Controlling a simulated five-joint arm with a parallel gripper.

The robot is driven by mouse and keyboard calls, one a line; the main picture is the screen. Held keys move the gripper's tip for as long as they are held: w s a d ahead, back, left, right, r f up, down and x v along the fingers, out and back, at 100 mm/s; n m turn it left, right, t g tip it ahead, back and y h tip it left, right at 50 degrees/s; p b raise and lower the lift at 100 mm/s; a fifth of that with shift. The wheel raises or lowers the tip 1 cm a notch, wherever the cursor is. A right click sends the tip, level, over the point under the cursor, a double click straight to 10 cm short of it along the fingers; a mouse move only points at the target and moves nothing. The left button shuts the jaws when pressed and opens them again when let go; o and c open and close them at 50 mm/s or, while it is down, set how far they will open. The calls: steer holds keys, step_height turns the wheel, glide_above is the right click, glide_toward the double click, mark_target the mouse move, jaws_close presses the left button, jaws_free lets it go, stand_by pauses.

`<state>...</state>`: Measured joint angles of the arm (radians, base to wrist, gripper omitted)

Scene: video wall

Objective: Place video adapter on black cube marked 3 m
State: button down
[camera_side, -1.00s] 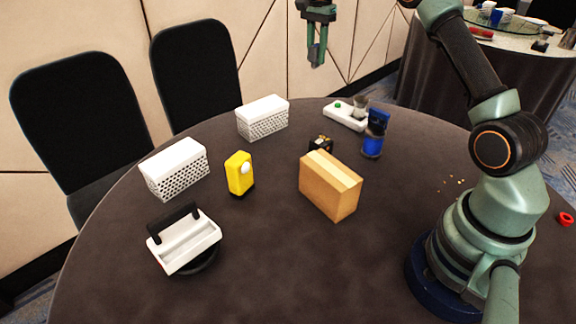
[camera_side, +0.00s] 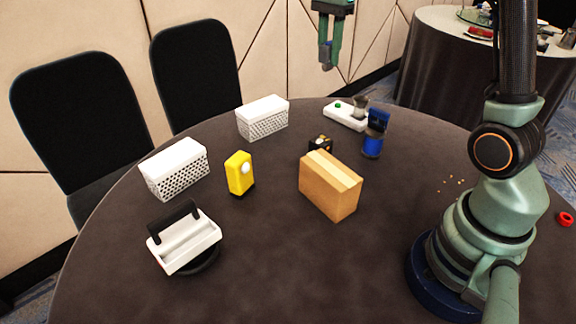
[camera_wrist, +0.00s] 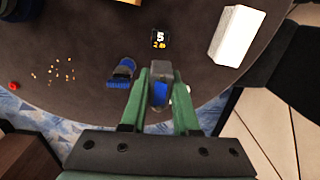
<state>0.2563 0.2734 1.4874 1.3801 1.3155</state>
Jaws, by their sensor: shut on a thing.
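A small grey piece with a blue end, which looks like the video adapter (camera_wrist: 160,93), is between the fingers of my gripper (camera_wrist: 163,82) in the wrist view. My gripper (camera_side: 328,62) is shut on it, high above the far side of the table in the side view. The black cube (camera_side: 320,144) stands on the table behind the cardboard box, its lower part hidden. In the wrist view the black cube (camera_wrist: 160,39) lies ahead of the fingertips, with white and yellow marks on top too small to read surely. The adapter is well apart from it.
Around the cube stand a cardboard box (camera_side: 328,191), a blue item (camera_side: 373,140) and a white device with a green button (camera_side: 342,117). Two white perforated boxes (camera_side: 262,121) (camera_side: 174,171), a yellow device (camera_side: 239,174) and a white handled tool (camera_side: 186,246) are further left. The front table is clear.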

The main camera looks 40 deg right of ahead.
step_height(320, 180, down, 19)
steer(key=shift+f, duration=0.1)
stand_by(0.4)
steer(key=c, duration=0.7)
jaws_free()
steer(key=shift+f, duration=0.1)
steer(key=shift+o, duration=0.2)
step_height(320, 180, up, 11)
steer(key=s+a+r+n+t, duration=0.2)
steer(key=s+a+n, duration=0.3)
steer(key=n, duration=0.4)
steer(key=s+a+r+n+t, duration=0.3)
steer(key=s+a+r+n, duration=0.2)
steer(key=s+n, duration=0.3)
steer(key=shift+s+a+r+n+t, duration=0.25)
steer(key=shift+a+n+t, duration=0.05)
steer(key=shift+a+n, duration=0.2)
